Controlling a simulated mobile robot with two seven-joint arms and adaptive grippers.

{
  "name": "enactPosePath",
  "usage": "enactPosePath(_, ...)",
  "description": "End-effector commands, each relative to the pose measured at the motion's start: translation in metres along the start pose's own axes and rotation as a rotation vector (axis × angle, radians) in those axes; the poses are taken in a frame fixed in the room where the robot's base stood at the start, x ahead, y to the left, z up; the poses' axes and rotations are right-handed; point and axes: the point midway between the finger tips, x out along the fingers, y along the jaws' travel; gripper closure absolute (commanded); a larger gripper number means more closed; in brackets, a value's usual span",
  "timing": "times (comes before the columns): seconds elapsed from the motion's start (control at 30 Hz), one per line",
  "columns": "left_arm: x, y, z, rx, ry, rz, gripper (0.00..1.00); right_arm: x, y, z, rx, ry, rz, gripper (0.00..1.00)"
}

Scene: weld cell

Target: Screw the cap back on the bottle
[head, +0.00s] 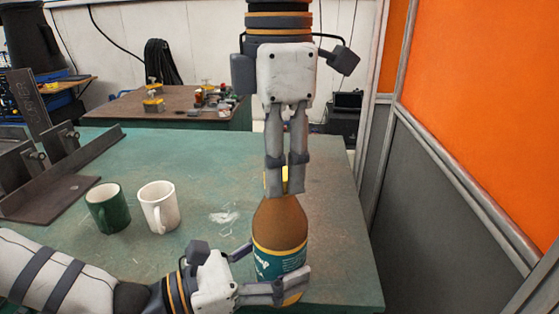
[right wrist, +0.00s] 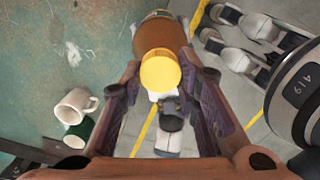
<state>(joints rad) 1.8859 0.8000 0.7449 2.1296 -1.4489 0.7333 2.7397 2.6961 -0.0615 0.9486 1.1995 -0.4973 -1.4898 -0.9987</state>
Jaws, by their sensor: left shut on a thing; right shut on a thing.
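The brown bottle (head: 280,228) with a teal label stands roughly upright at the right of the head view. My left gripper (head: 276,270) is shut around its lower body, at the label. The yellow cap (right wrist: 160,70) is at the bottle's top, between the fingers of my right gripper (right wrist: 166,82). My right gripper comes from above in the head view (head: 286,180) and is shut on the cap, mostly hiding it and the neck. I cannot tell how far the cap is threaded. The bottle's base is partly hidden, so I cannot tell whether it rests on anything.
A green mug (head: 108,209) and a white mug (head: 158,207) stand on the green table (head: 200,160), left of the bottle. Dark metal fixtures (head: 60,180) lie at the table's left. An orange and grey partition (head: 470,110) rises at the right.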

Motion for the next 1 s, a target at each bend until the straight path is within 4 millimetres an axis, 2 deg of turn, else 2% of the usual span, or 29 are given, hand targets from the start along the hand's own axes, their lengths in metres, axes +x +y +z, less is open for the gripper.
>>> enactPosePath(0.07,0.0002,0.0001,0.0014,0.002,-0.003,0.0,1.0,-0.0007,-0.0004,-0.0002,0.154,-0.006,0.002,1.0)
enactPosePath(0.3,0.0003,0.0001,0.0014,0.002,-0.003,0.0,1.0,-0.0001,-0.0003,0.0002,1.023,-0.005,0.006,1.0)
enactPosePath(0.4,0.0003,0.0001,0.0014,0.002,-0.003,0.0,1.0,0.0002,-0.0003,-0.0002,1.257,-0.002,0.005,1.0)
enactPosePath(0.53,0.0003,0.0,0.0013,0.002,-0.003,0.0,1.0,0.0004,-0.0003,-0.0005,1.24,0.0,0.001,1.0)
enactPosePath(0.57,0.0003,0.0,0.0013,0.002,-0.003,0.0,1.0,0.0004,-0.0004,-0.0005,1.239,0.0,0.001,0.69)
enactPosePath(0.67,0.0003,0.0,0.0013,0.002,-0.003,0.0,1.0,0.0004,-0.0004,-0.0004,1.237,0.0,0.001,0.47)
enactPosePath(1.0,0.0003,0.0,0.0013,0.002,-0.003,0.0,1.0,-0.0026,-0.0001,-0.0003,1.235,0.0,0.001,0.47)
